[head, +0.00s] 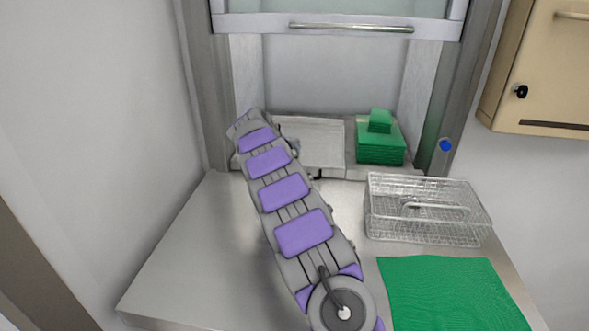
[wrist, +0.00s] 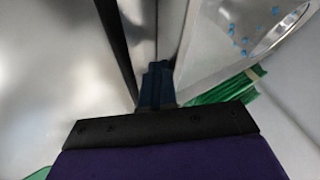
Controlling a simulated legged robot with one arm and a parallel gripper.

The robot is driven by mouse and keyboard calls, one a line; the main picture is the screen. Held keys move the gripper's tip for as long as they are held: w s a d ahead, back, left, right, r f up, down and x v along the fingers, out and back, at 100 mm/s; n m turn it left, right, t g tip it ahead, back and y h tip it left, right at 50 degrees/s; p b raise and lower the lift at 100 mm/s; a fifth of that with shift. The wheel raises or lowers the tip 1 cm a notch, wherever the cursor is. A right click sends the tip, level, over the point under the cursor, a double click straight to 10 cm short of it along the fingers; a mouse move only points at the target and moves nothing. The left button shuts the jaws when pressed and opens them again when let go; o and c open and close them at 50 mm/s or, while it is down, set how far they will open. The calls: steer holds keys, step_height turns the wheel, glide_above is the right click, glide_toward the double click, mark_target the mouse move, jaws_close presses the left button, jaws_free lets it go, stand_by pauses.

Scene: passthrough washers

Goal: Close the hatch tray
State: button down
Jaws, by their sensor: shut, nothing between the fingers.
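The hatch tray (head: 322,135) looks like a flat, light grey panel on the floor of the hatch opening, its left part hidden behind my arm. I cannot tell from the head view how far out it sits. My arm reaches up into the left of the opening, and its end hides my gripper there. In the wrist view my gripper (wrist: 158,72) is shut and empty, its dark fingers pointing at a narrow metal strip beside a dark edge. I cannot tell whether the fingertips touch it. A pale panel with blue specks and a shiny curved rim (wrist: 285,30) is at upper right.
A green stack (head: 380,150) sits at the right inside the hatch. The glass door (head: 340,25) with a bar handle is raised. A wire basket (head: 425,210) and green cloth (head: 450,293) lie on the counter's right. The left counter (head: 205,255) is clear.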

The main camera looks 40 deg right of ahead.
steer(key=p+v, duration=0.1)
steer(key=v, duration=1.5)
steer(key=shift+s+a+r+p, duration=0.15)
steer(key=shift+a+r+p, duration=0.05)
steer(key=shift+r+p, duration=0.15)
